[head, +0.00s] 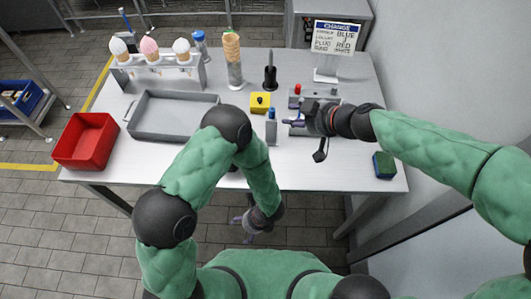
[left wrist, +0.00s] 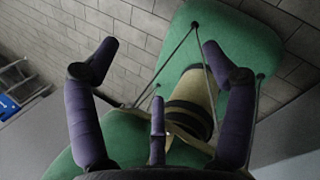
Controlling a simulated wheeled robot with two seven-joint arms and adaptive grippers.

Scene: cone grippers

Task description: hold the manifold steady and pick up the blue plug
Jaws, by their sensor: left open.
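The grey manifold (head: 299,130) is on the right half of the table, partly hidden by my right gripper (head: 304,125). The gripper is over its front part; I cannot tell whether its fingers are closed on it. A red piece (head: 297,89) stands at the manifold's back left. A blue plug (head: 271,113) stands upright on a small grey block (head: 272,133), just left of the manifold. My left gripper (head: 250,221) is low, in front of the table's front edge. In the left wrist view its fingers (left wrist: 160,58) are spread and empty, with my green body behind them.
A yellow box with a black button (head: 260,104) sits behind the blue plug. A grey tray (head: 172,134), a red bin (head: 72,157) and a cone rack (head: 195,78) fill the left side. A green-blue cube (head: 384,165) lies at front right. A sign (head: 336,38) stands behind.

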